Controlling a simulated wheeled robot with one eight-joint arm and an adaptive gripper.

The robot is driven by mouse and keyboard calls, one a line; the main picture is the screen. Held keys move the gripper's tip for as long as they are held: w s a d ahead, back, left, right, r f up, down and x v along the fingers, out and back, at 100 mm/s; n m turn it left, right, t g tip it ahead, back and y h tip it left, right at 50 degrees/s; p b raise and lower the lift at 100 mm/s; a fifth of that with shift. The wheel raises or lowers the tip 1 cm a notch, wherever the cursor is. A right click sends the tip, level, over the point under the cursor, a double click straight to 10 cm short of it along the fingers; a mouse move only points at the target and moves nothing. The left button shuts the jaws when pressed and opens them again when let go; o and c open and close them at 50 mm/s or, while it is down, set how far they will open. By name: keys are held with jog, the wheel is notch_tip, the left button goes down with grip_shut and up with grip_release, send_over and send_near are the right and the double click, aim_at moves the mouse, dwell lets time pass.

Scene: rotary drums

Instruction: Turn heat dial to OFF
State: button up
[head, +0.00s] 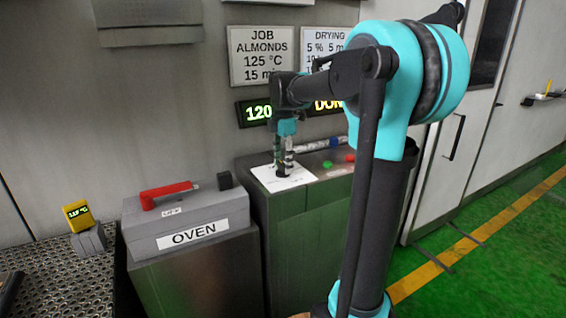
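A white plate (298,179) lies on top of the metal cabinet in the middle of the head view, with faint marks too small to read. My gripper (282,168) points straight down over this plate, its fingertips at or just above it. A small dark shape shows at the fingertips; I cannot tell if it is the heat dial or part of the fingers. No OFF mark can be read. Whether the fingers are closed on anything is too small to tell.
A grey OVEN box (190,226) with a red lever (165,194) and a black knob (224,180) stands left of the cabinet. A green button (327,164) and a red button (350,157) sit right of the plate. A lit display (256,112) reads 120.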

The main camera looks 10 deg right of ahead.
aim_at(283, 164)
jog(key=o, duration=0.4)
jog(key=shift+r, duration=0.1)
notch_tip(283, 164, up, 12)
jog(key=shift+f, duration=0.1)
dwell(0.4)
jog(key=shift+s, duration=0.1)
